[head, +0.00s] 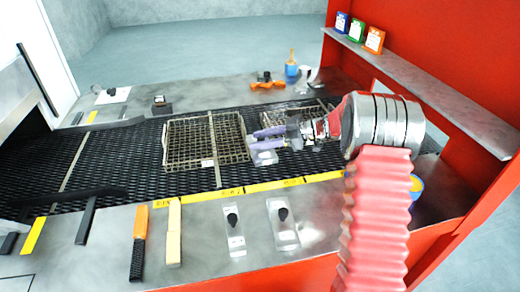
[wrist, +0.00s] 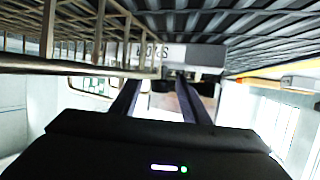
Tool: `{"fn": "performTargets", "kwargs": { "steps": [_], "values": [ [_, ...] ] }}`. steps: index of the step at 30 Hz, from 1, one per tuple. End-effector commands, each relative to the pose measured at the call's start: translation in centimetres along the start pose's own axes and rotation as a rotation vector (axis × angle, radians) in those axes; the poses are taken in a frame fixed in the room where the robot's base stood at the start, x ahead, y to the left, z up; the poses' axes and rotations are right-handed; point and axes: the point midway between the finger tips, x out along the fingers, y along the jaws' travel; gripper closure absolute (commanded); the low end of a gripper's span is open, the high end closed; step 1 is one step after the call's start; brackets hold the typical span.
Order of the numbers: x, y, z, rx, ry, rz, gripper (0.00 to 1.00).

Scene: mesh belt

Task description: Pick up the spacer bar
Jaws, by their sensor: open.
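A grey bar with dark lettering, which looks like the spacer bar (wrist: 190,55), lies across the wrist view just beyond my fingertips, against the mesh belt. In the head view a small pale grey piece (head: 264,157), probably the same bar, shows just below my fingers, beside the left wire tray. My gripper (head: 252,140) is open, with its two purple fingers pointing left, low over the belt. In the wrist view the fingers of my gripper (wrist: 157,84) are apart, with no visible hold on the bar. I cannot tell whether they touch it.
The left wire tray (head: 212,115) sits close to my fingertips on the dark mesh belt (head: 110,155). A second wire tray (head: 300,104) is partly hidden behind my gripper. A yellow strip (head: 270,186) edges the belt. Tools and plates lie on the front ledge. A red frame (head: 450,60) stands right.

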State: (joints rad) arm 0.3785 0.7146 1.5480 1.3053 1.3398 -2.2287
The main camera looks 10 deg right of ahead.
Motion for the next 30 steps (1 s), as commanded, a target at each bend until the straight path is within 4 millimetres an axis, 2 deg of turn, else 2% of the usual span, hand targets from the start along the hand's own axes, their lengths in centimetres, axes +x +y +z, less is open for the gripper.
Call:
{"fn": "performTargets", "kwargs": {
  "steps": [15, 30],
  "values": [
    [0.05, -0.02, -0.02, -0.001, 0.0, -0.001, 0.58],
    [0.05, -0.01, -0.02, -0.001, 0.0, 0.0, 0.93]
  ]
}}
